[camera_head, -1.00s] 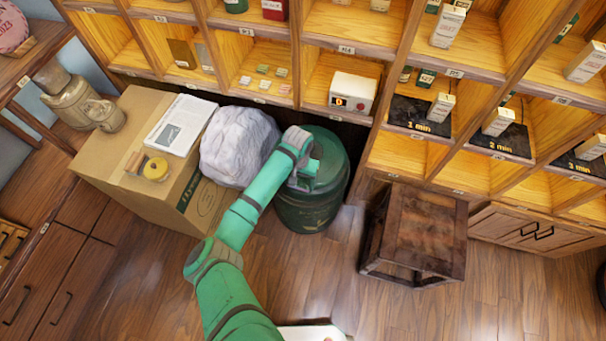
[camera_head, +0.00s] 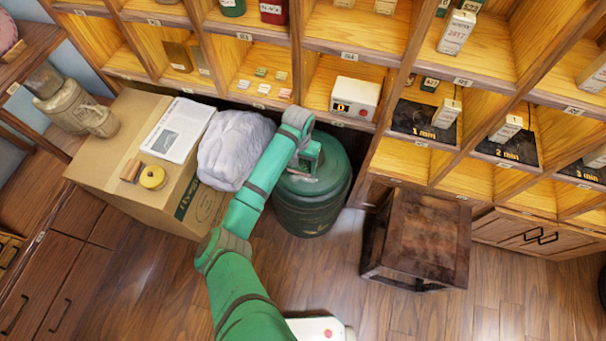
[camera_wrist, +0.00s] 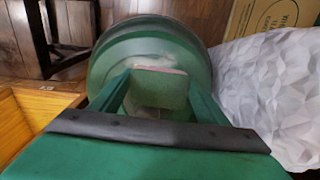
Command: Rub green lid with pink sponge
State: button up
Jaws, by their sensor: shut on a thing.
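The green lid (camera_head: 328,176) tops a dark green drum beside the crumpled white bag. In the wrist view the round lid (camera_wrist: 190,52) lies below my gripper, with a pale, dusty-looking patch near the sponge. My gripper (camera_wrist: 158,92) is shut on the sponge (camera_wrist: 160,90), which shows a green face and a thin pink edge between the fingers. The sponge is at or just over the lid; I cannot tell whether it touches. In the head view my gripper (camera_head: 306,162) is over the lid's left part, and my arm hides some of the lid.
The white bag (camera_head: 236,148) stands close on the left, next to a cardboard box (camera_head: 108,160) bearing a paper and a yellow tape roll (camera_head: 153,177). A wooden stool (camera_head: 425,235) stands right. Shelves (camera_head: 350,57) rise behind. The floor in front is partly clear.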

jog(key=shift+s+a+r, duration=0.15)
jog(key=shift+r, duration=0.35)
jog(key=shift+s+d+r, duration=0.1)
jog(key=shift+d+r, duration=0.1)
jog(key=shift+r, duration=0.35)
jog(key=shift+s+d+r, duration=0.1)
jog(key=shift+d+r, duration=0.1)
jog(key=shift+r, duration=0.35)
jog(key=shift+w+a+r, duration=0.1)
jog(key=shift+a+r, duration=0.1)
jog(key=shift+r, duration=1.05)
jog(key=shift+d, duration=0.1)
